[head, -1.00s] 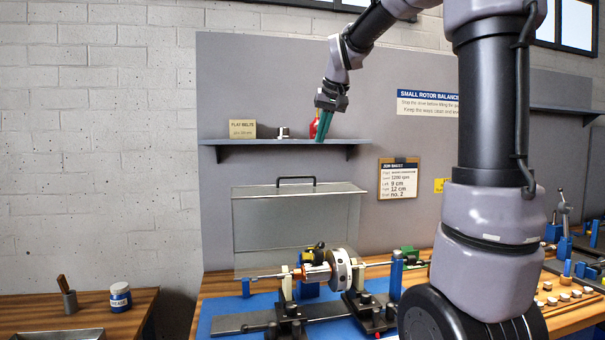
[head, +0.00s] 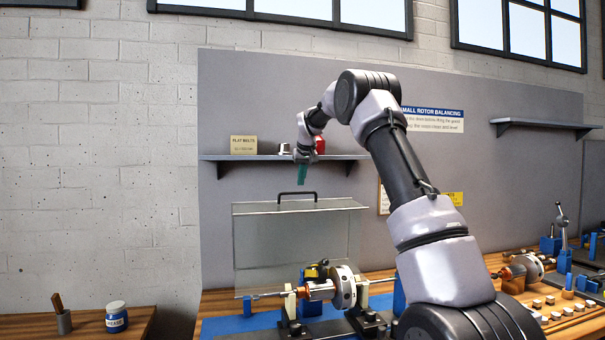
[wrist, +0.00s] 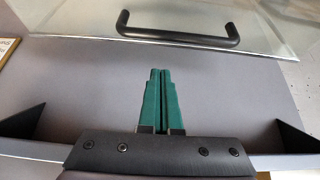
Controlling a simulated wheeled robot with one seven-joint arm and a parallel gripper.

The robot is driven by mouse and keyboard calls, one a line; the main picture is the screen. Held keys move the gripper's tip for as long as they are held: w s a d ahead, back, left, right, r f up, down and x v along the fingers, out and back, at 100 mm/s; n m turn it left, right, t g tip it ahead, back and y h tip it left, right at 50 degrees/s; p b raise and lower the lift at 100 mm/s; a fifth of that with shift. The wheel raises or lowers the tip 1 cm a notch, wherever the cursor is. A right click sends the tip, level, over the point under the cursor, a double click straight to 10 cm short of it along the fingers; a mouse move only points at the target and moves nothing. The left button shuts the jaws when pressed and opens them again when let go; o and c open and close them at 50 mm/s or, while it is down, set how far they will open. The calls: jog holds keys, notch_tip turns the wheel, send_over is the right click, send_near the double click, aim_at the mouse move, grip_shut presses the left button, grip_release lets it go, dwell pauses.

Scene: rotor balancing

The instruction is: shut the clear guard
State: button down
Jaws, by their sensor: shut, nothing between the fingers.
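The clear guard (head: 285,240) stands open, its clear panel upright behind the rotor. Its black handle (head: 297,193) is at the top edge; the handle also shows in the wrist view (wrist: 180,38). My gripper (head: 302,184), with green fingers, is shut and empty. In the head view its fingertips appear just above the handle. In the wrist view the gripper (wrist: 158,72) points toward the handle, with a gap between them.
A shelf (head: 340,157) with a sign, a metal part and a red item is on the panel behind my gripper. The wooden bench (head: 215,300) carries blue fixtures and several small parts at the right. A grease jar (head: 116,317) stands on the left table.

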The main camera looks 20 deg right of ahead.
jog(key=x, duration=0.4)
jog(key=shift+f, duration=0.15)
jog(key=shift+s+r, duration=0.15)
jog(key=shift+s, duration=0.45)
jog(key=shift+s+r, duration=0.15)
jog(key=shift+s, duration=1.15)
jog(key=shift+s, duration=0.1)
